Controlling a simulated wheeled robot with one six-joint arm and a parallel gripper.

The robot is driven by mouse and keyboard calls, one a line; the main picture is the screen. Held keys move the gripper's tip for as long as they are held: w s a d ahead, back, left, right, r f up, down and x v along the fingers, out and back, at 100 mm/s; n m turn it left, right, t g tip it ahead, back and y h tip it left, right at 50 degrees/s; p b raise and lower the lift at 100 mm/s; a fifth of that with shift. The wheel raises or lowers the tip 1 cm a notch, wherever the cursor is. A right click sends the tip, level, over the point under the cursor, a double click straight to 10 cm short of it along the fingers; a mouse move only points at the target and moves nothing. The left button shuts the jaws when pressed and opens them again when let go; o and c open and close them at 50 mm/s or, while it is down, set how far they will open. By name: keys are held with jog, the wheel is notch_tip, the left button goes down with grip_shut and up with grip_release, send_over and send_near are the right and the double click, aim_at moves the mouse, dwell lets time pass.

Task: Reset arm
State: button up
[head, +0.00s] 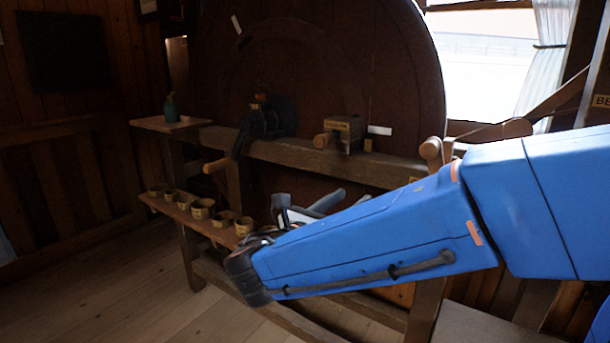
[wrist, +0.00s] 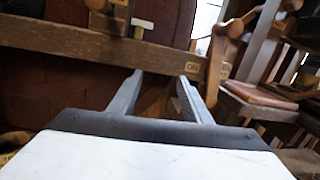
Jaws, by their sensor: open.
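My gripper (wrist: 160,98) is open, with its two dark fingers apart and nothing between them in the wrist view. Beyond the fingers is a wooden beam with a small label. In the head view my blue arm reaches in from the right. My gripper (head: 310,208) shows there partly behind the arm, in front of the wooden bench frame (head: 345,168). It holds nothing that I can see.
A low shelf (head: 160,205) carries several small labelled cups (head: 202,208). A green bottle (head: 170,107) stands on a small ledge at left. A large dark wheel (head: 330,60) rises behind the bench. A wooden block (head: 343,131) sits on the beam. Floor at lower left is clear.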

jog(key=s+d+f+m+g+y, duration=0.1)
jog(key=s+d+f+m+g, duration=0.25)
jog(key=d, duration=0.35)
jog(key=s+d+f+m+g, duration=0.2)
jog(key=d+f+m+g, duration=0.15)
jog(key=d, duration=0.35)
jog(key=s+d+f+m+g+y, duration=0.1)
jog(key=s+d+f+m+g, duration=0.25)
jog(key=d, duration=0.35)
jog(key=s+f+m+y, duration=0.4)
jog(key=s+m+y, duration=0.1)
jog(key=m, duration=0.4)
jog(key=s+f+m+y, duration=0.4)
jog(key=s+m+y, duration=0.1)
jog(key=s+m, duration=0.3)
jog(key=shift+a+f+m, duration=0.15)
jog(key=shift+a+m, duration=0.1)
jog(key=shift+m, duration=0.5)
jog(key=shift+o, duration=0.3)
jog(key=shift+t, duration=0.25)
